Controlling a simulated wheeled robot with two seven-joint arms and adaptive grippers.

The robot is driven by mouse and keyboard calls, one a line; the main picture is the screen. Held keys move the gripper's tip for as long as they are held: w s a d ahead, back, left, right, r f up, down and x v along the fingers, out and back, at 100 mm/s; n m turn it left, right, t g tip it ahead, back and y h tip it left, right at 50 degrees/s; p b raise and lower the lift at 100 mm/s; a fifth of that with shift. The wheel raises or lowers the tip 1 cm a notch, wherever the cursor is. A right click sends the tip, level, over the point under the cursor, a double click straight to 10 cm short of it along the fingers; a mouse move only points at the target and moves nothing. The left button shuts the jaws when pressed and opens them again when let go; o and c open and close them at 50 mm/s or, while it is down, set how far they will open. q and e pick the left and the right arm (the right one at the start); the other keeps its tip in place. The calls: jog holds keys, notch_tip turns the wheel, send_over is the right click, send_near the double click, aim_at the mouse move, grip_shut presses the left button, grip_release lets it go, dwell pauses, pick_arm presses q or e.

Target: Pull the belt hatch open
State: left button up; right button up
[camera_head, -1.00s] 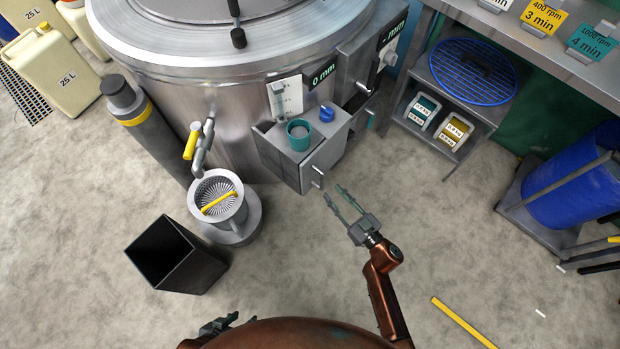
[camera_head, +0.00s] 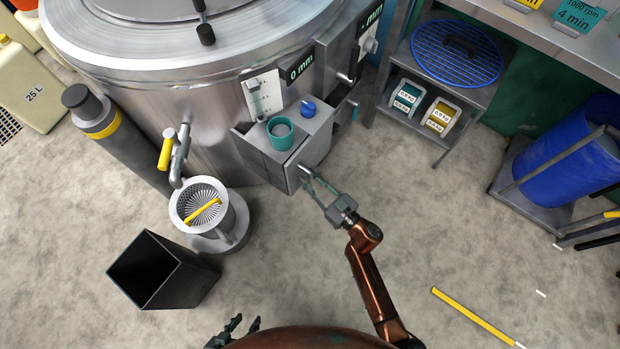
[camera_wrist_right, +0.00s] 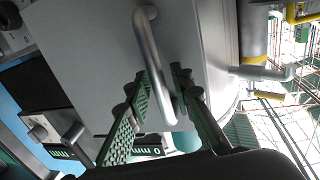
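A grey box with a flat front panel (camera_head: 290,176), which I take to be the belt hatch, juts from the big steel drum. The panel looks closed. A metal bar handle (camera_wrist_right: 152,65) on it shows large in the right wrist view. My right gripper (camera_head: 313,182) is at this handle in the head view. In the right wrist view its green-padded fingers (camera_wrist_right: 165,82) are apart, with the lower part of the bar between them; contact is unclear. My left gripper (camera_head: 238,330) is at the bottom edge, partly hidden by my body.
A teal cup (camera_head: 280,136) and a blue knob (camera_head: 308,108) are on top of the box. A strainer pot (camera_head: 203,208) and a black open bin (camera_head: 165,273) stand to the left. A rack (camera_head: 430,88) stands to the right. The floor before the panel is clear.

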grip_shut()
dwell(0.3)
jog(key=shift+s+d, duration=0.1)
